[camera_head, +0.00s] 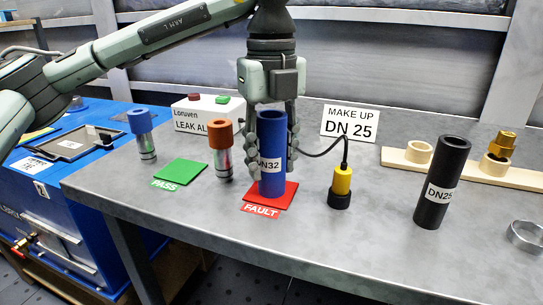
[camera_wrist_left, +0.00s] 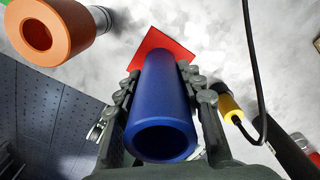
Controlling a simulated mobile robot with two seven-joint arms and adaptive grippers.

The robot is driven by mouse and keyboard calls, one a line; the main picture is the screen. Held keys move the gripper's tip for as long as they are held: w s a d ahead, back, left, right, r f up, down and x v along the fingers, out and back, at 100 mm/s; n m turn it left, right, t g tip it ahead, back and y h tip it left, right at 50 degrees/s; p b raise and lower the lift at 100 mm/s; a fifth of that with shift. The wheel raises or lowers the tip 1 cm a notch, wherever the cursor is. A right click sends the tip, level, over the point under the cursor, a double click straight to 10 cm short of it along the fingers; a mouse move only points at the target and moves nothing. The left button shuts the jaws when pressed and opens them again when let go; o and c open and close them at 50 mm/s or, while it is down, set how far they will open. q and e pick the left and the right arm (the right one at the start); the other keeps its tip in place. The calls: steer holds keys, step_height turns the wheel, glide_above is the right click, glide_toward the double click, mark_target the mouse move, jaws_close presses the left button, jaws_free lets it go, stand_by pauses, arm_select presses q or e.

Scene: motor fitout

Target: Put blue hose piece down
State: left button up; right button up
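The blue hose piece (camera_head: 271,180), labelled DN32, is upright at the red FAULT pad (camera_head: 287,199). Its lower end appears to touch the pad, though a tiny gap cannot be ruled out. My left gripper (camera_head: 272,150) points down from above with its fingers on both sides of the hose, shut on it. In the left wrist view the hose (camera_wrist_left: 160,105) lies between the two fingers, its open end toward the camera and the red pad (camera_wrist_left: 160,42) beyond. My right gripper is not in view.
On the grey bench, an orange-topped fitting (camera_head: 221,150) stands close left of the hose and a yellow-black cabled device (camera_head: 341,187) close right. Further off are the green PASS pad (camera_head: 181,172), a blue-topped fitting (camera_head: 143,135) and the black DN25 hose (camera_head: 441,185).

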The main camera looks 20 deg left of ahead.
arm_select(q)
steer(key=o, duration=0.4)
steer(key=shift+o, duration=0.2)
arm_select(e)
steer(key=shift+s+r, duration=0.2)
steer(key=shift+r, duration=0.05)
arm_select(q)
steer(key=shift+r, duration=0.15)
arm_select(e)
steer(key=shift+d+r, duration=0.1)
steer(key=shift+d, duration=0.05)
arm_select(q)
steer(key=shift+r, duration=0.9)
step_height(320, 180, up, 10)
steer(key=p, duration=0.1)
steer(key=shift+r+p, duration=0.15)
steer(key=shift+p, duration=0.15)
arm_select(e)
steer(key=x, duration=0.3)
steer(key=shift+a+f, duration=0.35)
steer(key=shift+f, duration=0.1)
